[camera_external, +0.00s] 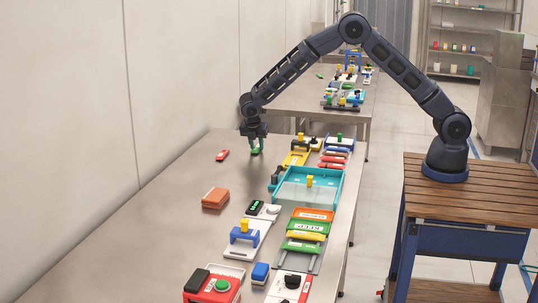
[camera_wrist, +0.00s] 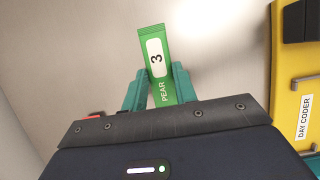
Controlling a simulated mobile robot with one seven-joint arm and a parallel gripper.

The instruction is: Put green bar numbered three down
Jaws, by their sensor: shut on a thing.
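The green bar (camera_wrist: 150,40) carries a white label with a black 3 and the word PEAR in the wrist view. My gripper (camera_wrist: 157,88) is shut on it, with a teal finger on each side of the bar. In the external view my gripper (camera_external: 256,146) points down over the far left part of the steel table (camera_external: 150,245), and the green bar shows only as a small green patch among the fingers. I cannot tell whether the bar touches the table.
A small red item (camera_external: 222,155) lies left of my gripper, and an orange-brown block (camera_external: 215,198) lies nearer. A yellow device marked DAY CODER (camera_wrist: 297,90) stands to the right. A teal tray (camera_external: 290,195) and several devices line the right side. The table's left side is clear.

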